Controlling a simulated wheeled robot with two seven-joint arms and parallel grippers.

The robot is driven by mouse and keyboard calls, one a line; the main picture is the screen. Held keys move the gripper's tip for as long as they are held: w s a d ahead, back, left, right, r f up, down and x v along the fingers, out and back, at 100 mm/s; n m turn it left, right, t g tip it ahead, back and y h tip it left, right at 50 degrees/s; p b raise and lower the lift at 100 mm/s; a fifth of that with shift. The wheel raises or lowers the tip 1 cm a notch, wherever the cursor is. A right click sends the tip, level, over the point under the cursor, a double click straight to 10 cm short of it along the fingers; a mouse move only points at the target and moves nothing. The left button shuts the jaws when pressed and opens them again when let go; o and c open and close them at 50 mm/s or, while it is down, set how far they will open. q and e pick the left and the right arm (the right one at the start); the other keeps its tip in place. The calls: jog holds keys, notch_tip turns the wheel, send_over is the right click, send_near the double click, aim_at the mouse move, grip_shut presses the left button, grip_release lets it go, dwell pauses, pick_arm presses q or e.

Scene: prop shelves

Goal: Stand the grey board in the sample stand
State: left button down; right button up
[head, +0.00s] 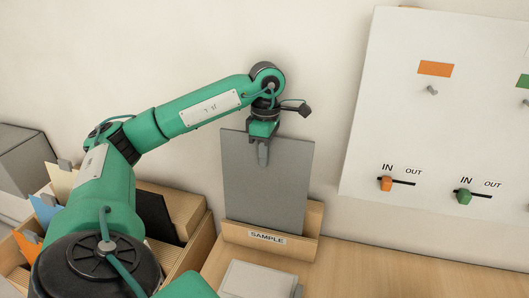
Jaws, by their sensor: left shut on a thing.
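The grey board (265,190) is upright, with its lower edge behind the front lip of the wooden sample stand (312,222), which carries a SAMPLE label (267,237). Whether the board's bottom edge rests on the stand's floor is hidden by the lip. My left gripper (263,155) is shut on the board's top edge near the middle, with one finger showing on its front face. My right gripper is not in view.
A wooden box (205,240) with dividers and coloured cards stands left of the stand. A light grey box-like thing (258,280) lies in front of it. A white panel (400,130) with IN/OUT sliders hangs at the right. The wooden surface right of the stand is clear.

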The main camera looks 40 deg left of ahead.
aim_at(265, 179)
pick_arm(q)
notch_tip(265, 179, down, 6)
jog(key=b, duration=0.4)
jog(key=shift+r, duration=0.1)
jog(key=shift+f+b, duration=1.1)
jog(key=shift+f, duration=0.35)
jog(key=c, duration=1.5)
grip_release()
jog(key=shift+o, duration=0.2)
